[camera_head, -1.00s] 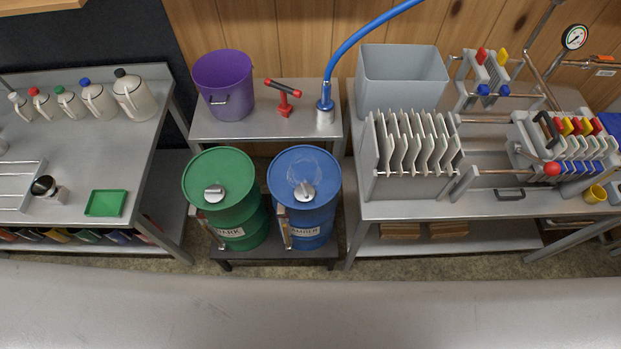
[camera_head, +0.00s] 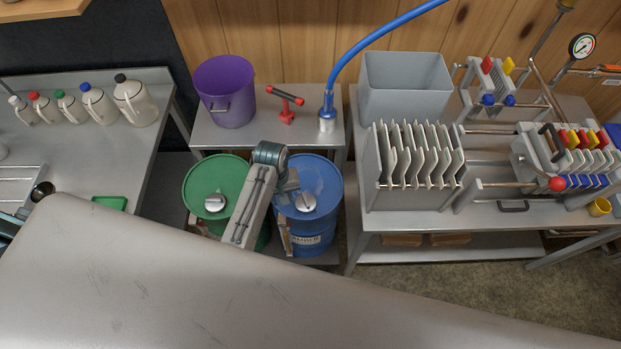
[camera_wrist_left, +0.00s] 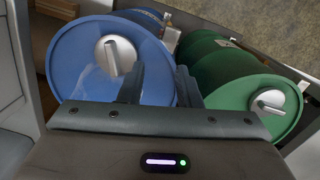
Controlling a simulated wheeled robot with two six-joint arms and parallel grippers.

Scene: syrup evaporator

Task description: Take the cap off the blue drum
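The blue drum (camera_head: 322,180) stands beside the green drum (camera_head: 195,183) under the hose. Its silver cap (camera_head: 305,197) with a raised grip bar sits on the lid. In the left wrist view the blue drum (camera_wrist_left: 75,60) is at left with its cap (camera_wrist_left: 116,55), and the green drum (camera_wrist_left: 225,95) is at right. My left gripper (camera_head: 292,184) is above the near-left part of the blue lid, just left of the cap. In the wrist view its two fingers (camera_wrist_left: 158,82) stand apart with nothing between them. My right gripper is not in view.
The green drum has its own silver cap (camera_head: 215,202). Behind the drums, a shelf table (camera_head: 240,133) carries a purple bucket (camera_head: 226,92), a red tool (camera_head: 287,108) and a blue hose (camera_head: 345,55) with a metal end. A press bench (camera_head: 400,217) stands close at right.

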